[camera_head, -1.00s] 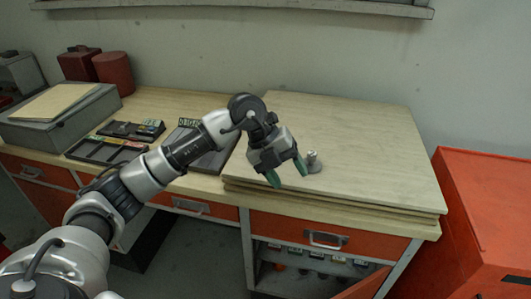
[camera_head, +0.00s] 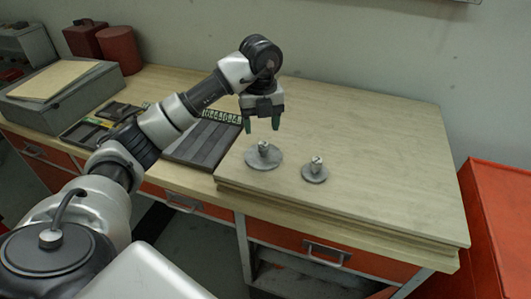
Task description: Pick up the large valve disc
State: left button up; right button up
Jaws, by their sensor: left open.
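Two grey valve discs, each with a short stem on top, stand on the wooden board. The large valve disc (camera_head: 264,159) is on the left, near the board's left edge. The smaller disc (camera_head: 315,173) is to its right and apart from it. My left gripper (camera_head: 262,125) points down with its green fingertips spread, above and just behind the large disc's stem, and holds nothing. I cannot tell the exact gap between the fingertips and the stem. My right gripper is not in view.
A dark tray (camera_head: 199,144) with small parts lies left of the board (camera_head: 385,140). A grey box (camera_head: 60,92) and red containers (camera_head: 119,50) stand at the back left. An orange-red cabinet (camera_head: 500,215) stands at the right. The board's right half is clear.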

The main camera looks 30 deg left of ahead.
aim_at(263, 143)
pick_arm(q)
jog(key=shift+s+f, duration=0.1)
jog(key=shift+f, duration=1.1)
jog(key=f, duration=0.1)
jog(key=f+p, duration=0.1)
jog(key=f, duration=0.1)
jog(key=f+p, duration=0.1)
jog(key=shift+w+d+f, duration=0.1)
jog(key=shift+w+f, duration=0.1)
jog(key=shift+w, duration=0.1)
jog(key=shift+f+p, duration=0.25)
jog(key=shift+p, duration=0.05)
jog(key=shift+f, duration=0.1)
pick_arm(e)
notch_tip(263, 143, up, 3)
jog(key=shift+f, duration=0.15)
pick_arm(q)
jog(key=shift+c, duration=0.5)
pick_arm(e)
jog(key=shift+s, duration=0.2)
pick_arm(q)
jog(key=shift+w, duration=0.1)
jog(key=c, duration=0.9)
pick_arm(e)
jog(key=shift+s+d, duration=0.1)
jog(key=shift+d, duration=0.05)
pick_arm(q)
jog(key=shift+r, duration=0.25)
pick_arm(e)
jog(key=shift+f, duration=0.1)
